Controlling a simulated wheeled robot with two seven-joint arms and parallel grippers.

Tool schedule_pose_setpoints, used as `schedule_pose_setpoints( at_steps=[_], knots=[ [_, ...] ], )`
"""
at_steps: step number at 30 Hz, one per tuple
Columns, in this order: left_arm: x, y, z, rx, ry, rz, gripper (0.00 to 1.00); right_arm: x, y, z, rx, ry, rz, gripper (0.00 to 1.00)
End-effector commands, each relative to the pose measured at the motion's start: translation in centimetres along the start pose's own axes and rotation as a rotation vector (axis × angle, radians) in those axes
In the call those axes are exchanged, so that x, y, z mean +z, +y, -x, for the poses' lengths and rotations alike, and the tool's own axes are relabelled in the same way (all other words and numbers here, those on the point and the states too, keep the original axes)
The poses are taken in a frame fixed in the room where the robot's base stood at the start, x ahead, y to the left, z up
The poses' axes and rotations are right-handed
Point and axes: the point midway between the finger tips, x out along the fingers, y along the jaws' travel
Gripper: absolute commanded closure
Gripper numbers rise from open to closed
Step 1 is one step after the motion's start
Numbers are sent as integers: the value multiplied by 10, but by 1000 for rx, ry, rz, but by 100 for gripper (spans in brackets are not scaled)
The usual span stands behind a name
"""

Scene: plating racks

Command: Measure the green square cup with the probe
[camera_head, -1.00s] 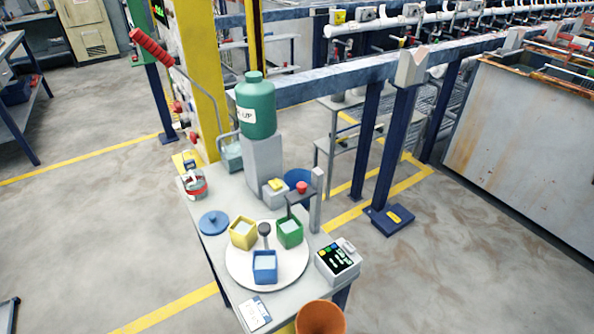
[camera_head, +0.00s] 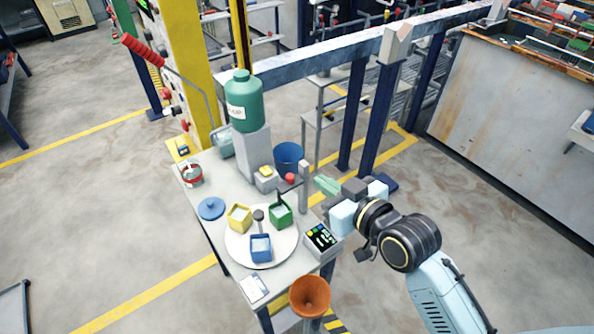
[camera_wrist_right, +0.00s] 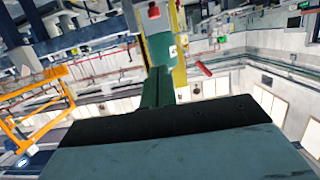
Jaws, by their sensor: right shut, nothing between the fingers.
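The green square cup (camera_head: 283,216) stands on a round white plate (camera_head: 288,243) on the small table, with a yellow cup (camera_head: 238,217) and a blue cup (camera_head: 260,249). A red-topped probe (camera_head: 290,178) sits on a dark arm of a grey post (camera_head: 304,190) just behind the green cup. My right gripper (camera_head: 322,184) is shut and empty, to the right of the post and apart from it. The red top (camera_wrist_right: 153,12) also shows in the right wrist view, above the green fingers (camera_wrist_right: 157,88). My left gripper is not in view.
A meter box (camera_head: 321,240) stands on the table's right edge, with an orange funnel (camera_head: 310,293) in front. A green bottle (camera_head: 244,103) stands on a grey block behind. A blue bucket (camera_head: 289,157), a blue lid (camera_head: 211,208) and a red-banded can (camera_head: 191,174) are nearby.

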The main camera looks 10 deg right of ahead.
Motion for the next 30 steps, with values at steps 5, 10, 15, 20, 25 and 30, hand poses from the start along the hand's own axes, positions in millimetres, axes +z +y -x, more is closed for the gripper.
schedule_pose_setpoints(
  at_steps=[5,10,15,20,25,30],
  knots=[
    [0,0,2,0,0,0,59,-6,0,-18,-2,17,-1,100],
    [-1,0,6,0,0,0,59,-7,0,-51,-1,16,-2,100],
    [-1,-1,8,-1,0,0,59,-7,0,-83,-2,15,0,100],
    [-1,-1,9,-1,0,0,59,5,0,-102,-2,8,0,100],
    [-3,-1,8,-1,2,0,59,26,0,-107,-1,10,1,100],
    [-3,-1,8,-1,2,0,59,34,0,-109,-1,12,0,100]
  ],
)
